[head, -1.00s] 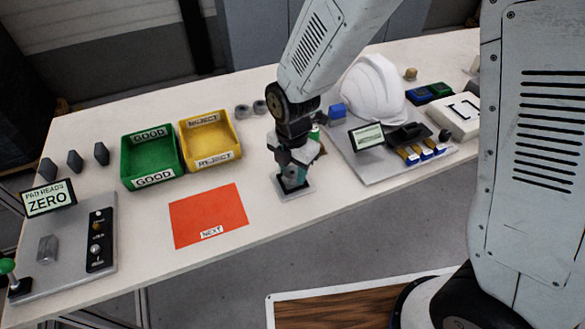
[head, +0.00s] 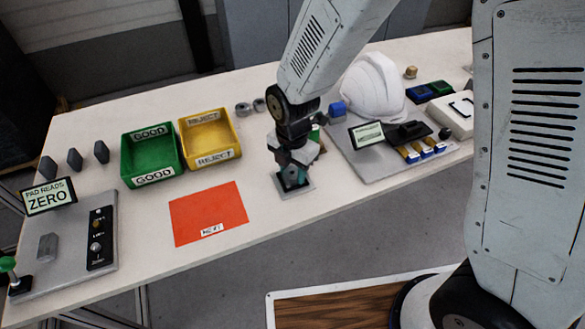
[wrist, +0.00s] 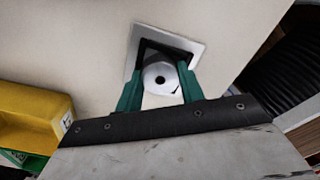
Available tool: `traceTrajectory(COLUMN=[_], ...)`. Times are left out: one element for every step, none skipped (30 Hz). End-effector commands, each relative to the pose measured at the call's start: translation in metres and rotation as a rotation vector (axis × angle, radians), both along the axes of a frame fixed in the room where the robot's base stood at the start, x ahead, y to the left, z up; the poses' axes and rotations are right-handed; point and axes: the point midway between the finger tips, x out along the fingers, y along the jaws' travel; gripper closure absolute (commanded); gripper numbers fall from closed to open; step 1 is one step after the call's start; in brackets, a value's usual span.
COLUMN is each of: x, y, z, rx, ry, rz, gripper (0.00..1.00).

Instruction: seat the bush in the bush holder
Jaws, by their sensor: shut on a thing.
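The bush (wrist: 160,78) is a pale round piece with a dark hole, seen end-on between my green fingers in the wrist view. My gripper (wrist: 161,70) is shut on it. The bush holder appears to be the light square plate (wrist: 192,44) around the fingertips, and it also shows in the head view (head: 304,188). In the head view my gripper (head: 293,184) points down over this plate. The fingers hide the bush there. I cannot tell how deep the bush sits in the holder.
A green GOOD bin (head: 152,176) and a yellow REJECT bin (head: 213,157) stand left of my gripper. An orange mat (head: 208,212) lies at the front left. A grey board (head: 375,172) with a small display and a white helmet shell (head: 374,88) are to the right.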

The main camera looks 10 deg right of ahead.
Motion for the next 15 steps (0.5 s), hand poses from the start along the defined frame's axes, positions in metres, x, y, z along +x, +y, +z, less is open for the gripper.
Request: traceTrajectory(x=[-0.0001, -0.0001, -0.0001, -0.0002, -0.0001, -0.0002, -0.0002, -0.0002, -0.0002, -0.0002, -0.0002, -0.0002, -0.0001, -0.0002, -0.0002], y=[-0.0001, -0.0001, -0.0001, -0.0001, -0.0001, -0.0001, -0.0001, -0.0001, -0.0001, -0.0001, -0.0001, -0.0001, 0.0, -0.0001, -0.0001], z=[-0.0001, -0.0001, -0.0001, -0.0001, -0.0001, -0.0001, -0.0001, -0.0001, -0.0001, -0.0001, -0.0001, -0.0001, -0.0001, -0.0001, -0.0001], rx=[0.0, 0.0, -0.001, -0.001, -0.001, -0.001, -0.001, -0.001, -0.001, -0.001, -0.001, -0.001, -0.001, -0.001, -0.001], ry=[0.0, 0.0, 0.001, 0.001, 0.001, 0.001, 0.001, 0.001, 0.001, 0.001, 0.001, 0.001, 0.001, 0.001, 0.001], rz=[0.0, 0.0, 0.0, 0.0, 0.0, 0.0, 0.0, 0.0, 0.0, 0.0, 0.0, 0.0, 0.0, 0.0, 0.0], gripper=[0.78, 0.78, 0.78, 0.78, 0.78, 0.78, 0.78, 0.78, 0.59, 0.51, 0.42, 0.36, 0.36, 0.36, 0.36])
